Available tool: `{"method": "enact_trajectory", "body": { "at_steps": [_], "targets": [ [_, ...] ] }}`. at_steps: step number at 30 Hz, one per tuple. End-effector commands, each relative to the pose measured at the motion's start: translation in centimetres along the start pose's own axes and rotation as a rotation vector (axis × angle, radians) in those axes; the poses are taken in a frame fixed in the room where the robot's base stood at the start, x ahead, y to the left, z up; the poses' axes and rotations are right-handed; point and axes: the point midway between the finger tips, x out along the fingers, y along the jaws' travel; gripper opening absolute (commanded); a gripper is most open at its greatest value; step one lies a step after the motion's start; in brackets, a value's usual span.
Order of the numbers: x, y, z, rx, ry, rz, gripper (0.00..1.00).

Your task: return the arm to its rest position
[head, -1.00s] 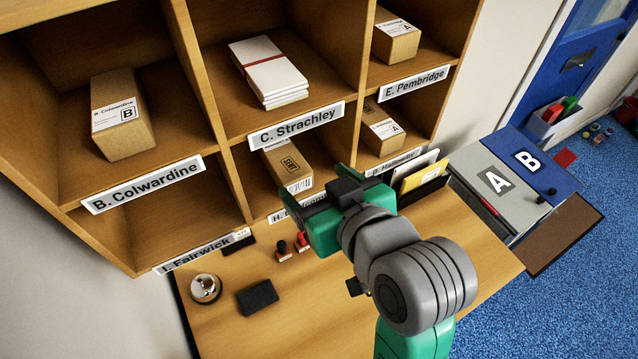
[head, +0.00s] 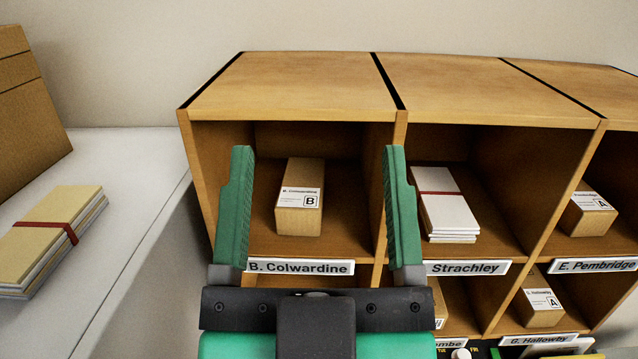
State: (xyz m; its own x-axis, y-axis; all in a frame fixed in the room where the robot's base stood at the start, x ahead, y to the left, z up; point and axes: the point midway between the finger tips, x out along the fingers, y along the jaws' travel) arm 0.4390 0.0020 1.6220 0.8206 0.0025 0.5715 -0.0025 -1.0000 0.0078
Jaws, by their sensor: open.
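Colwardine compartment with a brown carton (head: 299,215) labelled B. I cannot tell how far the fingertips are from the rack. The rest of my arm is mostly out of the picture.
Cartons lie in the Pembridge (head: 585,218) and Hallowby (head: 538,305) compartments. At left, a white surface (head: 115,215) holds a red-banded bundle (head: 52,240) and a large brown box (head: 28,105).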

Motion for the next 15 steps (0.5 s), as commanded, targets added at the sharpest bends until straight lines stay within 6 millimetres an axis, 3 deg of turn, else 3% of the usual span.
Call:
{"method": "enact_trajectory", "body": {
  "at_steps": [5, 12, 15],
  "targets": [
    [0.7, 0.0, -1.0, 0.002, -0.002, -0.001, 0.74],
    [4.4, -0.1, -6.2, 0.028, -0.004, -0.007, 0.74],
    [4.0, -0.1, -5.7, 0.031, -0.005, -0.007, 0.74]
  ]
}}
